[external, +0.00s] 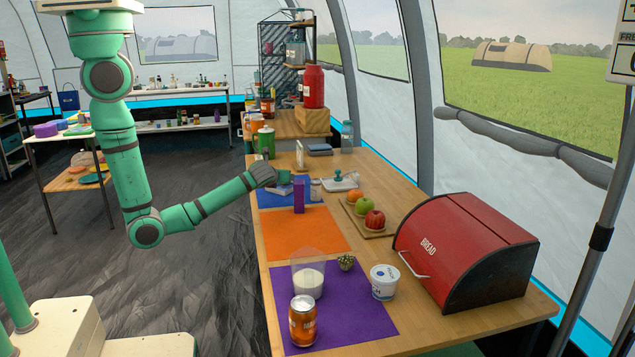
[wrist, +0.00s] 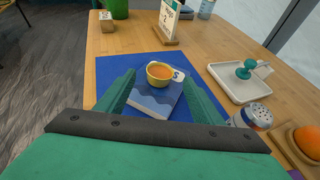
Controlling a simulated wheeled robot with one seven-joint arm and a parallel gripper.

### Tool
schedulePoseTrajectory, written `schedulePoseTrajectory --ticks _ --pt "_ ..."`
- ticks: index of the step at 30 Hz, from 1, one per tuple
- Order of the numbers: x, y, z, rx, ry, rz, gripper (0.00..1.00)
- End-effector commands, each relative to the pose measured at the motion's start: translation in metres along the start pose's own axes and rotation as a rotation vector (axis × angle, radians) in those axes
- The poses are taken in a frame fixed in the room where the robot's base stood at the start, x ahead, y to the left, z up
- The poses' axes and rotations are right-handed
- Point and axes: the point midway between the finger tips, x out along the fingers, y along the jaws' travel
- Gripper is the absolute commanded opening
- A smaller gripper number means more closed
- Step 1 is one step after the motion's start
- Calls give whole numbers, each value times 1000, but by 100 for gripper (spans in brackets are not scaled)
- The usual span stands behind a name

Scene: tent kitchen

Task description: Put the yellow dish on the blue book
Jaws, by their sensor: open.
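The yellow dish (wrist: 160,73), a small cup-like bowl with orange contents, shows in the wrist view. It appears to rest on the far part of the blue book (wrist: 152,104), which has a wave pattern and a pale patch with a letter at its far right corner. The book lies on a dark blue mat (wrist: 112,70). My gripper (wrist: 160,77) is open, with one green finger on each side of the dish and book. In the external view my gripper (external: 284,178) is low over the blue mat, and I cannot make out the dish.
A white tray with a teal-handled tool (wrist: 243,72) and a shaker (wrist: 255,117) are to the right. A small sign (wrist: 170,20) stands behind. In the external view a purple box (external: 299,195) stands nearby, and the orange mat (external: 300,232) is mostly clear.

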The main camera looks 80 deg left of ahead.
Motion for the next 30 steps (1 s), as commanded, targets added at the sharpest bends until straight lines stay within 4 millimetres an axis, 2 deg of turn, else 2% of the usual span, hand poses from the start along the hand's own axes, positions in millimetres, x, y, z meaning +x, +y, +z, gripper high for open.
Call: schedulePoseTrajectory --ticks 1,6,12,30 --pt "-12 -1 0 2 -1 -4 61" --pt "-42 -1 0 1 -1 -3 61" --pt "-63 0 -1 1 1 -1 61" --pt "-67 0 0 0 0 0 61"
